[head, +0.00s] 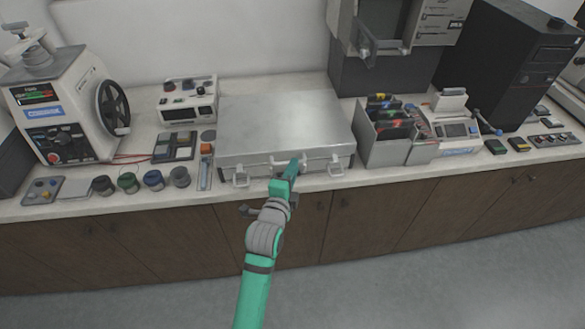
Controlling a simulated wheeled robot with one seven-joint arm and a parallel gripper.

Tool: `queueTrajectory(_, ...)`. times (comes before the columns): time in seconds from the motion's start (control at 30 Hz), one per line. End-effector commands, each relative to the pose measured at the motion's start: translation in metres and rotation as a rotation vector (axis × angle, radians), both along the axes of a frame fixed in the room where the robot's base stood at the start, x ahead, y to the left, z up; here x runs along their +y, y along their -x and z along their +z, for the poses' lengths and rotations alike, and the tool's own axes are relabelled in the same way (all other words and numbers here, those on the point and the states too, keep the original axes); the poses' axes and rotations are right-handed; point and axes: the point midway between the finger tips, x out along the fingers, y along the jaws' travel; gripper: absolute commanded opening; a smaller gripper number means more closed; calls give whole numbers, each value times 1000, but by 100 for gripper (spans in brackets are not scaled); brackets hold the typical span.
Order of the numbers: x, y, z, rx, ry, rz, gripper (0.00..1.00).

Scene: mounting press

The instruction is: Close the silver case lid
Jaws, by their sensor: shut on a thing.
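The silver case (286,121) sits on the countertop in the middle of the head view. Its flat lid lies down over the body, and no gap between them is visible from here. Two latches (240,177) and a carry handle are on its front face. My gripper (297,165) is at the front of the case, by the handle. It is shut on the case handle (280,160), as far as the view shows. The arm and gripper hide part of the front face and the handle's right part.
Left of the case are a small instrument (187,101), several jars (153,180) and a press with a black handwheel (113,107). To the right stand a grey open bin (385,152), a small device (458,131) and a black tower (505,65). The counter edge is close in front.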

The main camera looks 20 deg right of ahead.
Motion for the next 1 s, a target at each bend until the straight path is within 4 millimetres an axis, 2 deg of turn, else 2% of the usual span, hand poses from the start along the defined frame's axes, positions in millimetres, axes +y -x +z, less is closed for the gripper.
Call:
queueTrajectory(0.03,-3,1,-19,44,-18,-6,0)
queueTrajectory(0.23,-3,1,-19,44,-18,-6,0)
queueTrajectory(0.27,-3,0,-19,43,-17,-6,22)
queueTrajectory(0.3,-3,1,-18,43,-18,-6,29)
queueTrajectory(0.67,1,1,-17,40,-19,-1,29)
queueTrajectory(1.0,14,18,-11,37,-19,2,29)
